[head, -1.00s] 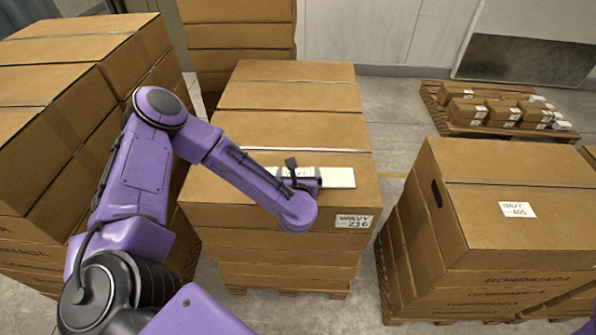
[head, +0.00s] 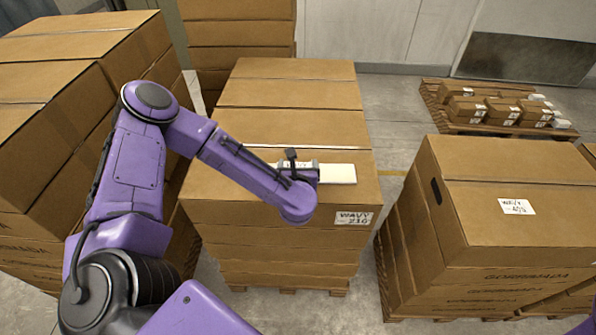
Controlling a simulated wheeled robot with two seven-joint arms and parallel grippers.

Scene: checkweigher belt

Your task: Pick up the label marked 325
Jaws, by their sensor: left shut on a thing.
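My left gripper (head: 303,172) is over the front box of the middle stack, its jaws partly hidden by my own wrist. It is shut on a flat white label piece (head: 340,174), which sticks out to the right of the jaws and shows a little to their left. I cannot read 325 on it, and cannot tell whether it touches the box top. My right gripper is out of view.
The middle carton stack (head: 290,95) has a tag (head: 353,218) reading WAVY and seemingly 216. A right stack (head: 470,190) has a WAVY tag (head: 516,207). A left stack (head: 50,75) is close to my arm. A pallet (head: 436,112) holds small boxes at the back right.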

